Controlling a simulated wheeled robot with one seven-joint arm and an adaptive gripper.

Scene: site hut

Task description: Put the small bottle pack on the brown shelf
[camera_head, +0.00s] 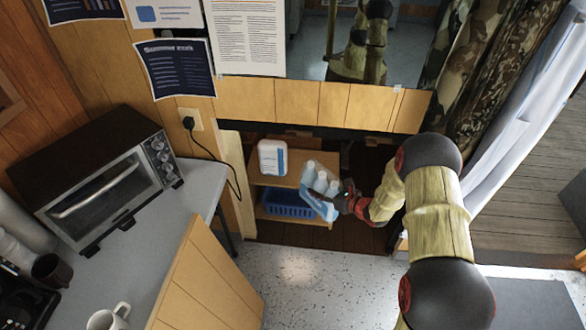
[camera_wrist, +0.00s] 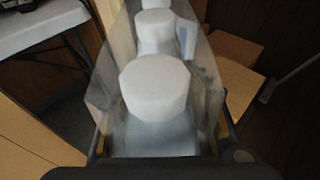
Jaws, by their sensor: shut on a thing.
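The small bottle pack (camera_head: 320,186) is a clear-blue wrapped pack of several bottles with white caps. My gripper (camera_head: 343,200) is shut on its right side and holds it tilted in front of the shelf. In the wrist view the pack (camera_wrist: 155,88) fills the middle, caps toward the camera, between the fingers (camera_wrist: 160,148). The brown shelf (camera_head: 285,182) is a low wooden unit under the wall opening; its upper board is partly hidden by the pack. Whether the pack touches the board I cannot tell. Light wooden boards (camera_wrist: 238,85) show right of the pack in the wrist view.
A white and blue container (camera_head: 272,157) stands on the upper board, left of the pack. A blue basket (camera_head: 288,204) sits on the lower board. A counter (camera_head: 150,225) with a toaster oven (camera_head: 105,185) and a white mug (camera_head: 108,318) is at left. The speckled floor in front is clear.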

